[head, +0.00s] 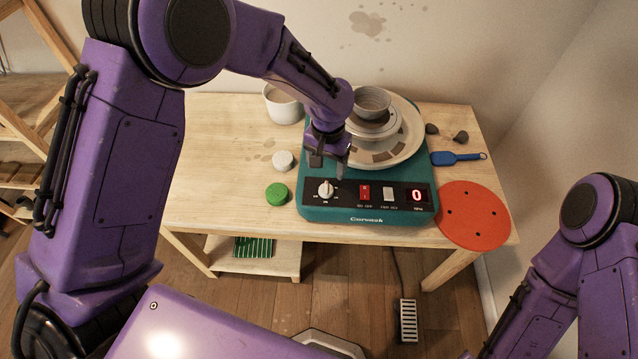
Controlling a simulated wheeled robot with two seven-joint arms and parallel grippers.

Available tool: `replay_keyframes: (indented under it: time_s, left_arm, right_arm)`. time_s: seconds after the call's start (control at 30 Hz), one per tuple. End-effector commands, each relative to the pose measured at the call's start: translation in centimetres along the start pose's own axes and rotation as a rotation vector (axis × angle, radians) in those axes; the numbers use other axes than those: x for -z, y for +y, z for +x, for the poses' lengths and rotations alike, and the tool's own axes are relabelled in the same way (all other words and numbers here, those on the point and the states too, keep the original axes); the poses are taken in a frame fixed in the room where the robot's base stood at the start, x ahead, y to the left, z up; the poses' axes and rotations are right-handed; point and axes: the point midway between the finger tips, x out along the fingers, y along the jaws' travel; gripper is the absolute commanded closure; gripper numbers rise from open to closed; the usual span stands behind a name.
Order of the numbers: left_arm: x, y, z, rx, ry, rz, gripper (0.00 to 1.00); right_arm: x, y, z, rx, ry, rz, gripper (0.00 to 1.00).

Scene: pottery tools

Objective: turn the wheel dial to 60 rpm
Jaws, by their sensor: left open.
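The teal pottery wheel (312,212) stands on the wooden table. Its front panel has a white dial (326,190) at the left, a red switch (364,192), a white switch (389,194) and a red display (416,195) that reads 0. My left gripper (329,165) points down just above and behind the dial, open and empty, apart from the dial as far as I can tell. A grey bowl (372,101) sits at the centre of the wheel head. My right arm shows at the lower right, but its gripper is out of view.
A white pot (282,104) stands behind, left of the wheel. A white lid (283,160) and a green lid (277,194) lie to its left. A red disc (473,215), a blue tool (456,158) and two dark lumps (460,137) lie to its right. The table's left part is clear.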

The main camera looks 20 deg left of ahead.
Motion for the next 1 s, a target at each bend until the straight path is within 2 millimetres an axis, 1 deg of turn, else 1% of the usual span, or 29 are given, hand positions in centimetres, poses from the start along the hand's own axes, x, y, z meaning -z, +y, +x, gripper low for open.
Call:
replay_keyframes:
  time_s: [0.03,0.2,0.3,0.4,0.5,0.73,0.77,0.8,0.87,0.9,0.93,1.0]
  left_arm:
    - [-0.2,0.0,1.1,0.001,-0.005,0.001,0.31]
    - [-0.2,0.0,5.0,0.001,-0.006,0.000,0.31]
    - [-0.2,-0.1,6.9,0.001,-0.004,-0.002,0.31]
    - [-0.1,-0.1,8.2,0.001,-0.001,-0.001,0.31]
    - [-0.1,-0.1,8.8,0.001,0.000,-0.001,0.31]
    - [-0.1,-0.1,9.0,0.001,0.001,-0.001,0.31]
    - [-0.1,-0.1,9.0,0.001,0.001,-0.001,0.37]
    - [-0.1,-0.1,9.0,0.001,0.001,-0.001,0.50]
    - [-0.1,-0.1,9.0,0.001,0.001,-0.001,0.70]
    - [-0.1,-0.1,9.0,0.001,0.001,-0.001,0.83]
    - [-0.1,-0.1,9.0,0.001,0.001,-0.001,0.87]
    - [-0.1,-0.1,9.0,0.001,0.001,-0.001,0.87]
  right_arm:
    - [0.1,0.0,-0.3,0.000,0.000,0.000,0.57]
    - [0.4,0.1,-1.0,0.000,0.000,0.000,0.57]
    - [0.5,0.1,-1.3,0.000,0.000,0.000,0.57]
    - [0.6,0.1,-1.5,0.000,0.000,0.000,0.57]
    - [0.6,0.1,-1.5,0.000,0.000,0.000,0.57]
    - [0.6,0.1,-1.5,0.000,0.000,0.000,0.57]
    - [0.6,0.1,-1.5,0.000,0.000,0.000,0.57]
    - [0.6,0.1,-1.5,0.000,0.000,0.000,0.57]
    - [0.6,0.1,-1.5,0.000,0.000,0.000,0.57]
    - [0.6,0.1,-1.5,0.000,0.000,0.000,0.57]
    - [0.6,0.1,-1.5,0.000,0.000,0.000,0.57]
    - [0.6,0.1,-1.5,0.000,0.000,0.000,0.57]
